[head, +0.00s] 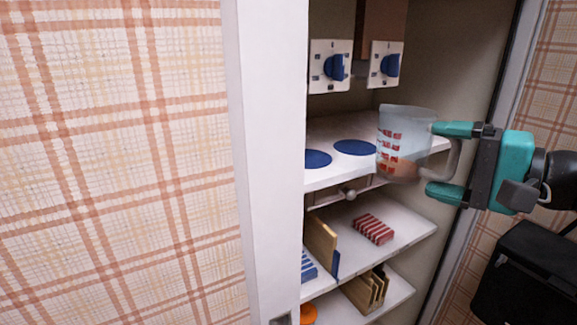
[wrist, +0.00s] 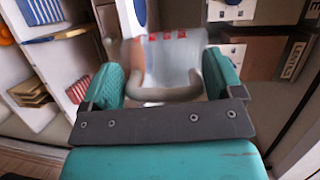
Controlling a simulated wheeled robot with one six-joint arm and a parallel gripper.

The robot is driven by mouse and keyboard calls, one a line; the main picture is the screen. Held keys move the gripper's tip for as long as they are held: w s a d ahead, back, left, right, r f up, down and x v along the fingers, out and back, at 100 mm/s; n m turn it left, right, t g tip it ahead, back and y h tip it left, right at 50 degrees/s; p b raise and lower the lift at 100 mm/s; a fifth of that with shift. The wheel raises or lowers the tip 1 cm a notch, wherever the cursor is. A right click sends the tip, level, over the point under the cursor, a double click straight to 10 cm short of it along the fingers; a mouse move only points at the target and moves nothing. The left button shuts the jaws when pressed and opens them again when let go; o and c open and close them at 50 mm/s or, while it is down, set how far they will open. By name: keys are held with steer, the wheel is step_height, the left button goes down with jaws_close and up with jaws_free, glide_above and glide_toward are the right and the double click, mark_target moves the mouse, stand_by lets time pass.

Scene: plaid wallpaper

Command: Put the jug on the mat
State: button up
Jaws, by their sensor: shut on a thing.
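The jug (head: 401,146) is a translucent measuring jug with red markings, upright at the right end of the upper shelf in the head view. My gripper (head: 437,160) is shut on the jug's handle from the right, one finger above and one below. In the wrist view the jug (wrist: 168,62) lies between the teal fingers, its grey handle towards me. Two flat round blue mats lie on the upper shelf: a left mat (head: 317,159) and a right mat (head: 352,147), just left of the jug. I cannot tell whether the jug touches the shelf.
Two white panels with blue knobs (head: 335,67) are above the mats. Lower shelves hold a red striped block (head: 373,229), wooden pieces (head: 367,289) and an orange thing (head: 308,314). A white frame post (head: 268,160) bounds the cabinet's left side.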

steer(key=shift+s+a+r+p, duration=0.25)
steer(key=shift+a+r+p, duration=0.25)
steer(key=shift+p, duration=0.4)
steer(key=p+x, duration=0.3)
steer(key=x, duration=0.2)
steer(key=p+x, duration=0.3)
steer(key=x, duration=0.1)
steer(key=r+p+x, duration=0.1)
steer(key=p+x, duration=0.2)
steer(key=x, duration=0.2)
steer(key=shift+a, duration=0.45)
steer(key=shift+f+p+x, duration=0.25)
steer(key=shift+p+x, duration=0.55)
steer(key=shift+x, duration=0.65)
steer(key=shift+f, duration=0.4)
steer(key=shift+d, duration=0.1)
steer(key=shift+f, duration=0.15)
steer(key=o, duration=1.3)
